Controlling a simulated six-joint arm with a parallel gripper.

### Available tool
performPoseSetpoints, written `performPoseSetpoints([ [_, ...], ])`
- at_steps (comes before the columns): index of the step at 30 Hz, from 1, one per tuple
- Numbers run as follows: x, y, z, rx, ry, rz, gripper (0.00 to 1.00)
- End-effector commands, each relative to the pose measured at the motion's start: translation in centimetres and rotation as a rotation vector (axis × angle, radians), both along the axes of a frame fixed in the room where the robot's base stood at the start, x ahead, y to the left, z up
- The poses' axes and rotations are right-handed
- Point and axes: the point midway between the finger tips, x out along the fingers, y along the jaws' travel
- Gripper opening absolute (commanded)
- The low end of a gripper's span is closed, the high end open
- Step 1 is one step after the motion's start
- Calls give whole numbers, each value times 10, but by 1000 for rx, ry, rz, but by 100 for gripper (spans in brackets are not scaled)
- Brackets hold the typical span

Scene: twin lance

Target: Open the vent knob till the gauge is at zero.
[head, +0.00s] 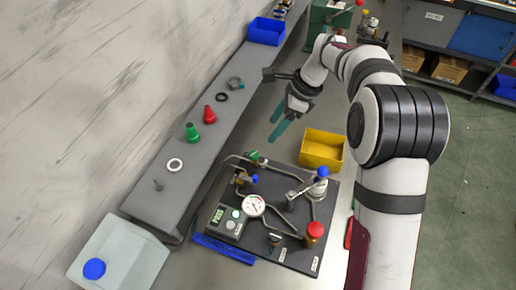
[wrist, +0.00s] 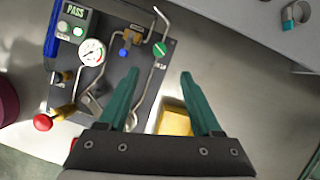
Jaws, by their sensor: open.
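The dark panel (head: 232,243) lies flat on the bench and carries a round white gauge (head: 252,205), which also shows in the wrist view (wrist: 92,52). A green knob (head: 254,156) sits at the panel's far edge, also in the wrist view (wrist: 160,49). Blue knobs (head: 322,172) and a red knob (head: 316,229) also stand on the panel. I cannot read which is the vent knob. My gripper (head: 272,130) is open and empty, above the bench beyond the panel; the green knob shows just past its fingertips in the wrist view.
A yellow bin (head: 322,150) stands beside the panel at its far right. A grey ledge (head: 145,199) on the left holds a red cone (head: 209,115), a green cone (head: 192,133) and rings. A green display (wrist: 74,11) reads PASS. A blue bin (head: 266,31) stands at the back.

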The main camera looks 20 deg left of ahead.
Motion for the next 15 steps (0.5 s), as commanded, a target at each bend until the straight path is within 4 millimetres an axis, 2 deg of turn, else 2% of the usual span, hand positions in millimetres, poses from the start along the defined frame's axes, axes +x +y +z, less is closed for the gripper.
performPoseSetpoints([
  [3,-5,14,-35,-2,7,2,66],
  [9,-11,34,-86,-2,4,3,66],
  [15,-13,43,-110,-2,2,3,66],
])
